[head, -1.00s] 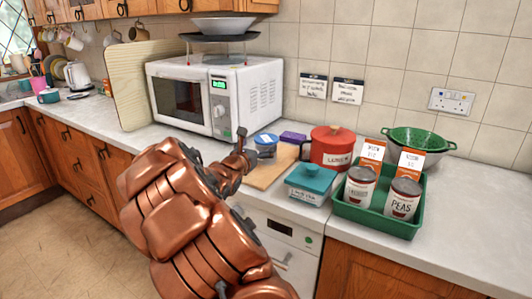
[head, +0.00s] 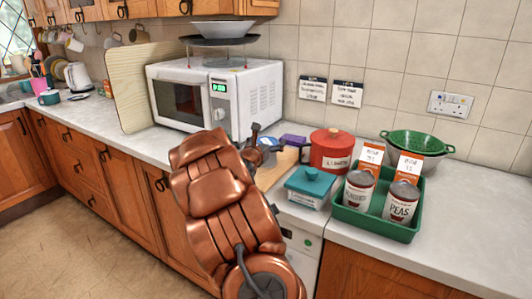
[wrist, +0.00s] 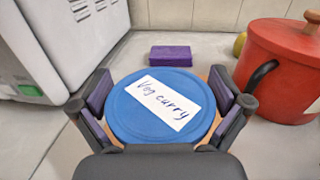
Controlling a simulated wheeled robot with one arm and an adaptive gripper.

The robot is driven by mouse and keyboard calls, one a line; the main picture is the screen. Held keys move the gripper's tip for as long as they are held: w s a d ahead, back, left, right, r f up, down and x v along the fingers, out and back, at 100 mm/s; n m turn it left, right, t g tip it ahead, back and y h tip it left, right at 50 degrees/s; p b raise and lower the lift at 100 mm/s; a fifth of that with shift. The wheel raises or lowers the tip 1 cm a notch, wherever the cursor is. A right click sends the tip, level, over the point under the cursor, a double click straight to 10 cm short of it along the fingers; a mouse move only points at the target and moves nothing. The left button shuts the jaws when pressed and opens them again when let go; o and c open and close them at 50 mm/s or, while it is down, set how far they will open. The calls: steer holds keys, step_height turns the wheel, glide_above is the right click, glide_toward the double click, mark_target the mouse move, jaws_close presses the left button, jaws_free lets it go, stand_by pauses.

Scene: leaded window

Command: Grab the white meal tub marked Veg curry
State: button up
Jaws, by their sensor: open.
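The meal tub shows in the wrist view as a round blue lid (wrist: 150,125) with a white label handwritten "Veg curry"; its sides are hidden below the lid. In the head view a part of the blue lid (head: 267,142) shows behind my arm. My gripper (wrist: 162,98) is open, with one dark, purple-padded finger to the left of the lid and one to the right. The fingers look close to the rim; I cannot tell whether they touch it. In the head view my gripper (head: 277,143) is over the tub, partly hidden by my arm.
A purple box (wrist: 185,56) lies behind the tub. A red lidded pot (wrist: 280,72) stands close on the right, its black handle towards my right finger. The microwave (head: 238,95) is on the left. A teal-lidded tub (head: 310,187) and a green tray (head: 375,222) with tins stand further right.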

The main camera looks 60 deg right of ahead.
steer(key=shift+c, duration=0.4)
steer(key=c, duration=1.2)
steer(key=shift+r, duration=0.15)
